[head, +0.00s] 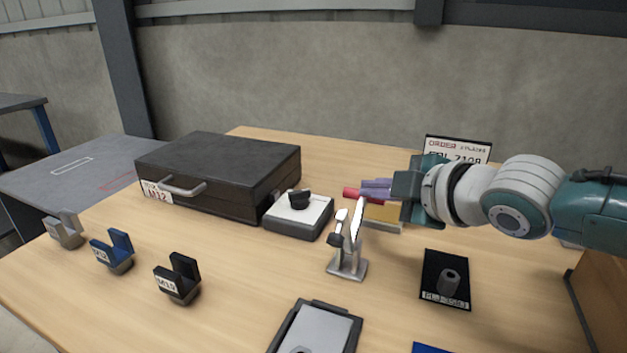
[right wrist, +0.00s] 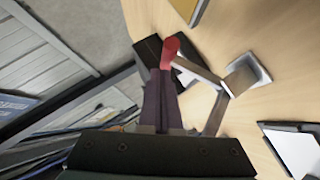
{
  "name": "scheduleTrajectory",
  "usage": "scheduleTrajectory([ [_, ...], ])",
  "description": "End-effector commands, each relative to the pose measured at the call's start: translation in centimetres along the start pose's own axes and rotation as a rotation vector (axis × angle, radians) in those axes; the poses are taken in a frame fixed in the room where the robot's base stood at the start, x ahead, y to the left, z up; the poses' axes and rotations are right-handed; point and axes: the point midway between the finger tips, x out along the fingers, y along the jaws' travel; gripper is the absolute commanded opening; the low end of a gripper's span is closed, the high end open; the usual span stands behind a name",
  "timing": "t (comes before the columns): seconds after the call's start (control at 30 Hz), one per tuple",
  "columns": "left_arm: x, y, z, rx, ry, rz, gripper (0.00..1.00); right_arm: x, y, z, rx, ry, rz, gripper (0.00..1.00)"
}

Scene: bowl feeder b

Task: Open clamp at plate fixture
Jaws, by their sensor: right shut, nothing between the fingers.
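The clamp (head: 346,262) stands on the table on a small grey metal base, with pale metal arms rising from it. Its red handle (head: 351,193) points left at about the height of my fingers. In the right wrist view the red handle (right wrist: 171,48) joins a metal arm leading to the base. My right gripper (head: 376,188) is shut and empty; its purple fingers end right beside the red handle. Whether they touch it I cannot tell. A dark tray with a grey plate (head: 322,330) lies in front of the clamp. My left gripper is not in view.
A black case (head: 217,165) and a grey box with a black knob (head: 298,214) stand left of the clamp. Several labelled holders, including a black one (head: 178,280), stand at front left. A black card with a grey part (head: 445,280) lies right. An order sign (head: 458,148) stands behind.

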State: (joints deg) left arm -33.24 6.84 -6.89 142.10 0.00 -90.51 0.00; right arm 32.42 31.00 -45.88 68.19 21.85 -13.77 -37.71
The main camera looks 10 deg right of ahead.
Motion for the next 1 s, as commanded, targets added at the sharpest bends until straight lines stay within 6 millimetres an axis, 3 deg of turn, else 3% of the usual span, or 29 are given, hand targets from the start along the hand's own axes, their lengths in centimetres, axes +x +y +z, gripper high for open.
scheduleTrajectory([
  [0.47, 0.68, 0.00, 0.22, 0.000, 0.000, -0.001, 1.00, 0.53, -0.38, 0.50, -0.003, 0.000, 0.001, 0.00],
  [1.0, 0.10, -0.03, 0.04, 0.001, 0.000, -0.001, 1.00, 0.26, -0.02, 0.38, -0.003, -0.004, -0.001, 0.00],
])
